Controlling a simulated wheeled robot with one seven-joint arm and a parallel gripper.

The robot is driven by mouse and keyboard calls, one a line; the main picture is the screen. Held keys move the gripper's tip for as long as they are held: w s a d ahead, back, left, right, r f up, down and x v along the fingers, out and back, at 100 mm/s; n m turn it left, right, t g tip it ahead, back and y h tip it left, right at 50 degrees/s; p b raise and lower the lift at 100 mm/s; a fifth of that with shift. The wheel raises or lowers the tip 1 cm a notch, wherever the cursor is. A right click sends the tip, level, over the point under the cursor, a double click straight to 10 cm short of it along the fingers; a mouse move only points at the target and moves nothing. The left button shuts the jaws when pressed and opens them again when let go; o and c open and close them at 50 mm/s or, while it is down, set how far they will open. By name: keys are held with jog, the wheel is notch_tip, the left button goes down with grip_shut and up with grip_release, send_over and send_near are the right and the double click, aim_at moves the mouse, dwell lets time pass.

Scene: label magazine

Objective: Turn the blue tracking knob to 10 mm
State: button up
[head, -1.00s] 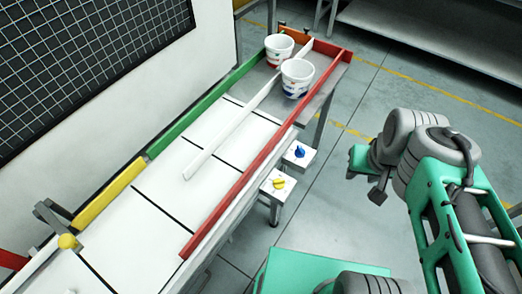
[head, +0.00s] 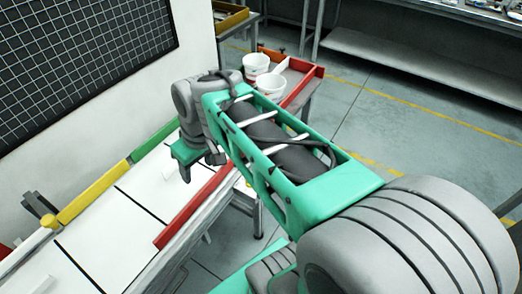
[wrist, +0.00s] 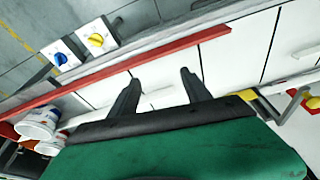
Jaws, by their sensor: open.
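The blue knob (wrist: 61,58) sits on a white square plate at the upper left of the wrist view. Its setting and any scale marks are too small to read. A yellow knob (wrist: 96,40) on a like plate is just to its right. My gripper (wrist: 160,84) is open and empty, with its two fingers apart over the white panels inside the red rail, away from both knobs. In the head view my arm hides both knobs, and the green hand is over the white panels.
A red rail (wrist: 130,67) runs between my fingers and the knobs. Two white cups (head: 256,64) (head: 271,86) stand at the far end of the conveyor. A green rail (head: 152,138) and a yellow rail (head: 95,192) line the wall side. Floor is clear at the right.

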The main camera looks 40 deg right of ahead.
jog(key=w+d+f+n+y+b, duration=0.15)
jog(key=w+d+n, duration=0.25)
jog(key=w+d, duration=0.5)
jog(key=d+f+n+g+y, duration=0.1)
jog(key=d+f+n, duration=0.35)
jog(key=d, duration=0.95)
jog(key=s+d+f+n+y+b, duration=0.1)
jog(key=s+d+f+n, duration=0.25)
jog(key=d+f, duration=0.45)
notch_tip(320, 180, down, 4)
jog(key=b, duration=0.3)
jog(key=shift+s+a+b, duration=0.1)
jog(key=shift+a+b, duration=0.05)
jog(key=shift+b, duration=0.15)
jog(key=shift+a+f, duration=0.2)
jog(key=shift+f, duration=0.3)
jog(key=shift+c, duration=0.4)
grip_shut()
